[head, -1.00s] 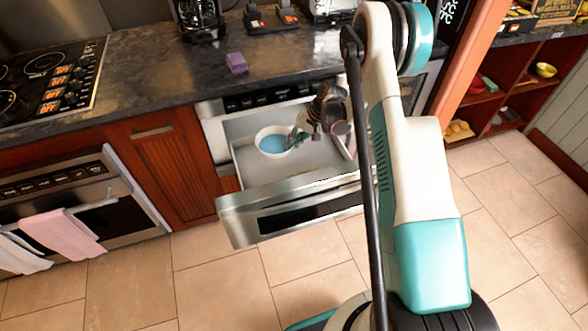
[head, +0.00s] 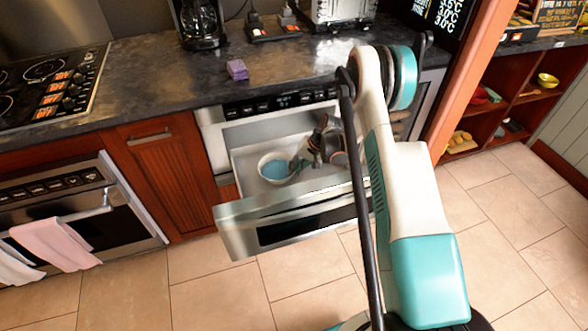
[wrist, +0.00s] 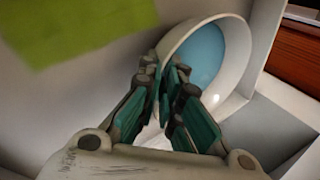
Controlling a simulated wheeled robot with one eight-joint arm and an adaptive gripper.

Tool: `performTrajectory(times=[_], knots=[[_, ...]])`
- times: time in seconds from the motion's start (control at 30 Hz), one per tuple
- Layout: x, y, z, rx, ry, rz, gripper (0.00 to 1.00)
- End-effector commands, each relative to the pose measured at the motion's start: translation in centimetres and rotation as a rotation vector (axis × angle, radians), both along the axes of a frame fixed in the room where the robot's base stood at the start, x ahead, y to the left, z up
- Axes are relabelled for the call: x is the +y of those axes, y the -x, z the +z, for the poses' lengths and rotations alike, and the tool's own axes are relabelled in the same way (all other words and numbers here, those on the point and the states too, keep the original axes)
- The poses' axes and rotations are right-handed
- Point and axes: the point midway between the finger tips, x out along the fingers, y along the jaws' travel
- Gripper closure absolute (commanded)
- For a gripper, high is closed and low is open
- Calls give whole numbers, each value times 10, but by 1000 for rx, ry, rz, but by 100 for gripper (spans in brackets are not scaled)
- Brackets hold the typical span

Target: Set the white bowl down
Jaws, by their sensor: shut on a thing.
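The white bowl (head: 268,170) with a blue inside is in the open microwave drawer (head: 240,200), toward its left side. My gripper (head: 297,165) reaches in from the right and is shut on the bowl's right rim. In the wrist view the bowl (wrist: 237,55) is beyond the fingers, and my gripper (wrist: 170,85) has its teal-padded fingers closed on the near rim. I cannot tell whether the bowl's base touches the drawer floor.
A green patch (wrist: 75,25) shows in the wrist view. The drawer's front panel (head: 300,215) stands out over the tiled floor. A purple sponge (head: 237,69) lies on the dark counter (head: 150,85) above. The drawer floor in front of the bowl looks clear.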

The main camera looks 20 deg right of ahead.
Motion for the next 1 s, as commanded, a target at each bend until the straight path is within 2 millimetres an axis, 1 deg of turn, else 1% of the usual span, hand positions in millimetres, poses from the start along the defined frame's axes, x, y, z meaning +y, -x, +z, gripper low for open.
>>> performTrajectory(times=[0.07,0.1,0.13,0.17,0.47,0.57,0.67,1.0], knots=[[0,0,-1,0,-1,0,100],[0,0,-1,0,0,0,86],[0,0,-1,0,0,0,79],[0,0,-1,0,0,0,74],[0,0,0,0,0,0,74],[-1,0,3,0,0,-1,74],[-6,2,14,0,0,-1,74],[-37,15,73,0,0,-1,74]])
